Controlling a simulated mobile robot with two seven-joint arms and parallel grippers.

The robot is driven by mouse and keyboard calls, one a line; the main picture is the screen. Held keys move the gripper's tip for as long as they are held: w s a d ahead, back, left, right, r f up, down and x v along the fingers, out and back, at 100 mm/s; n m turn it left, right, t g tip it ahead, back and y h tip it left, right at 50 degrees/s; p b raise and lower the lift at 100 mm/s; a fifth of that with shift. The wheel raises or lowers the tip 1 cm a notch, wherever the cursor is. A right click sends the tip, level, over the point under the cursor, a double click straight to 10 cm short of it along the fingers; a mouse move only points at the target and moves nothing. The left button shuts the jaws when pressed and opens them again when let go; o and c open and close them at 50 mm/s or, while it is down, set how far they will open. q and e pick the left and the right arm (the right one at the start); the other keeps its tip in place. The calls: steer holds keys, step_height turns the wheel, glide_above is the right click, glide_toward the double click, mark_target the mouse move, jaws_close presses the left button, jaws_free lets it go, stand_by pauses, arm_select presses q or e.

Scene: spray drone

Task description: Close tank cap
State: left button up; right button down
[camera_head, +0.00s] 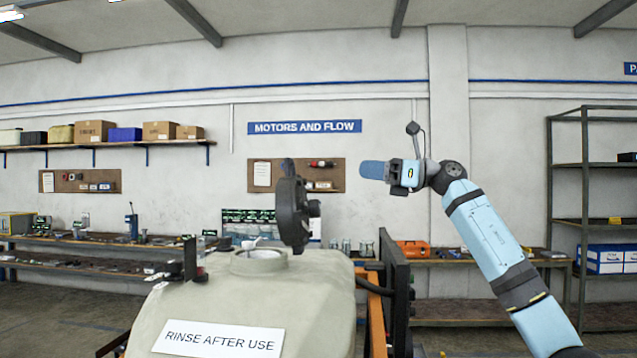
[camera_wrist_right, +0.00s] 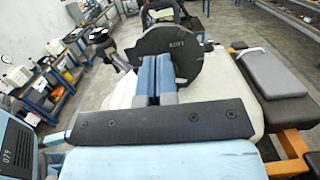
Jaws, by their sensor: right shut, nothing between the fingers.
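The black round tank cap (camera_head: 293,212) stands upright on edge at the right side of the tank mouth, swung open. The pale tank mouth (camera_head: 259,254) is uncovered on top of the beige tank (camera_head: 240,300). My right gripper (camera_head: 362,170) is to the right of the cap and a little higher in the head view, its blue fingers shut and empty. In the right wrist view the shut fingers (camera_wrist_right: 154,62) point towards the dark cap disc (camera_wrist_right: 172,50) and overlap it; I cannot tell whether they touch. The mouth is hidden there. My left gripper is not in view.
A label sign (camera_head: 218,338) is on the tank's front. A dark bracket (camera_head: 190,262) stands on its left top. A black upright frame (camera_head: 397,290) with orange bars is right of the tank. Workbenches and a metal shelf (camera_head: 590,200) stand by the wall.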

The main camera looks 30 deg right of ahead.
mark_target(292, 161)
steer(key=p+x, duration=0.2)
steer(key=x, duration=0.4)
steer(key=p+x, duration=0.2)
steer(key=x, duration=0.5)
steer(key=shift+s+a+r, duration=0.15)
steer(key=shift+s+r, duration=0.1)
steer(key=shift+s, duration=0.1)
steer(key=shift+w+a+f, duration=0.1)
steer(key=shift+w+a, duration=0.35)
steer(key=shift+a, duration=0.05)
